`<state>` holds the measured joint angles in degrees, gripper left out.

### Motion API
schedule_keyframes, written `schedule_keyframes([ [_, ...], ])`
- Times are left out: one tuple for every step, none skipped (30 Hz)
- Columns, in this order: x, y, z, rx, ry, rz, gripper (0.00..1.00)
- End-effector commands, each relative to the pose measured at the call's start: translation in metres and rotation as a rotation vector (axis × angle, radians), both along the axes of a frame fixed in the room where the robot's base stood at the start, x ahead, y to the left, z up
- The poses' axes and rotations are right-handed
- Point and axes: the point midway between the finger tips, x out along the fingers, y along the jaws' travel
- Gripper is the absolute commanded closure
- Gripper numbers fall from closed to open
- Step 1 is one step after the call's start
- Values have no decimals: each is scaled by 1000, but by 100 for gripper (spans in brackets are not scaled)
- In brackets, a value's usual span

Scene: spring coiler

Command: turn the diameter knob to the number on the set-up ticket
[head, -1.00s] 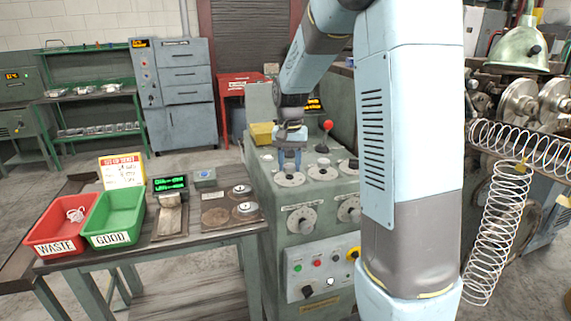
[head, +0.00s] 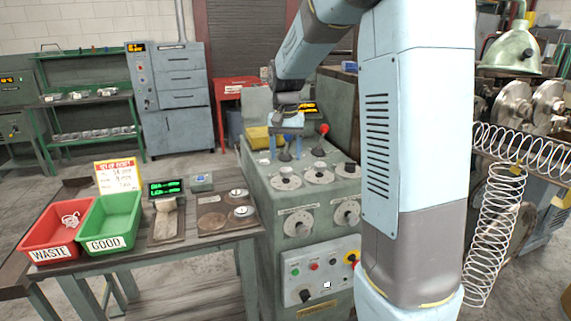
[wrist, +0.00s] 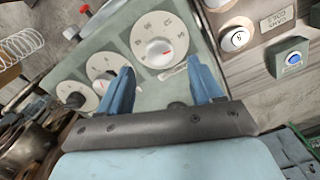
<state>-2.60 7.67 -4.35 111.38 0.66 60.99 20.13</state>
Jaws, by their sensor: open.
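My gripper (head: 287,128) is open and empty, above the back part of the green machine's top panel. The panel has a row of round pale dials: a left one (head: 286,178), a middle one (head: 319,173) and a right one at the edge of my arm. Their labels are too small to read, so I cannot tell which is the diameter knob. In the wrist view a pale dial with a white knob and red mark (wrist: 160,50) shows beyond the open fingers (wrist: 162,75), apart from them. The set-up ticket (head: 118,174) stands behind the bins; its figures are not surely legible.
A red-topped lever (head: 323,130) rises near my gripper, and a yellow box (head: 257,137) sits behind. Two more dials (head: 298,223) are on the sloped front. The bench holds a red waste bin (head: 54,236), a green good bin (head: 112,222) and a green-lit display (head: 166,188).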

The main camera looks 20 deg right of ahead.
Motion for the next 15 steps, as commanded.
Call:
schedule_keyframes([
  [0, 0, 11, 0, -2, 0, 35],
  [1, 0, 17, 0, -3, 0, 35],
  [1, 0, 25, 0, -2, 0, 35],
  [0, 0, 31, 0, -3, 0, 35],
  [0, 0, 37, 0, -3, 0, 35],
  [1, 0, 44, 0, -3, 0, 35],
  [1, 0, 49, -1, -2, 0, 35],
  [0, 0, 54, 0, -1, 0, 35],
  [1, 0, 60, 0, -1, 0, 35],
  [0, 0, 64, 0, 0, 0, 35],
  [0, 0, 68, 0, 0, 0, 35],
  [1, 0, 72, 0, 0, 0, 35],
  [1, 0, 75, 0, 0, 0, 35],
  [0, 0, 78, -1, 1, 0, 35],
  [0, 0, 80, -1, 1, 0, 35],
])
